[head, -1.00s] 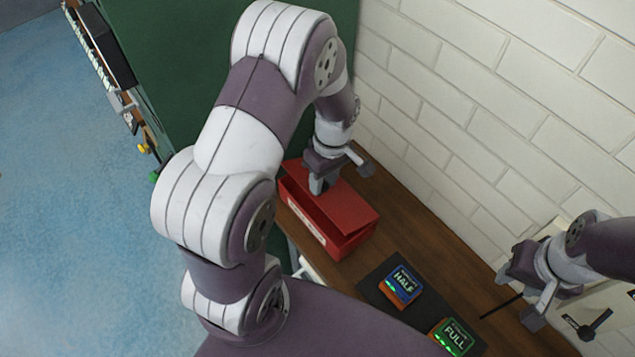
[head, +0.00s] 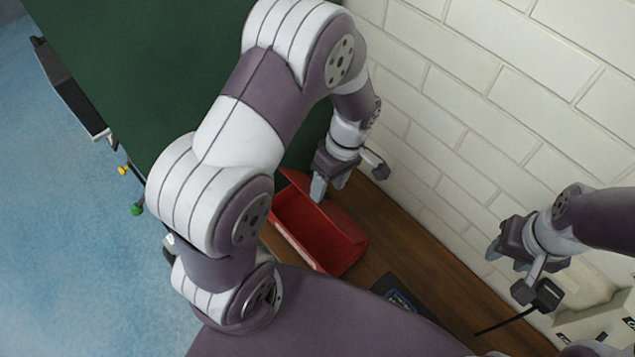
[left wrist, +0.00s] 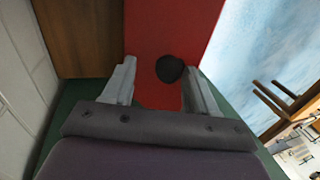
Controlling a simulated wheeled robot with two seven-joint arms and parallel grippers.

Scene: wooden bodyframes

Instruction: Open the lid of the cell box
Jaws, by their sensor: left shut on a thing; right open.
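The red cell box (head: 347,268) stands on the wooden bench in the head view. My right gripper (head: 507,270) is open and empty, apart from the box, at the right.
A dark mat with a cell (head: 402,296) lies right of the box, partly hidden by my body. A white brick wall (head: 480,130) runs behind the bench (head: 415,245). Bare bench lies between box and right gripper.

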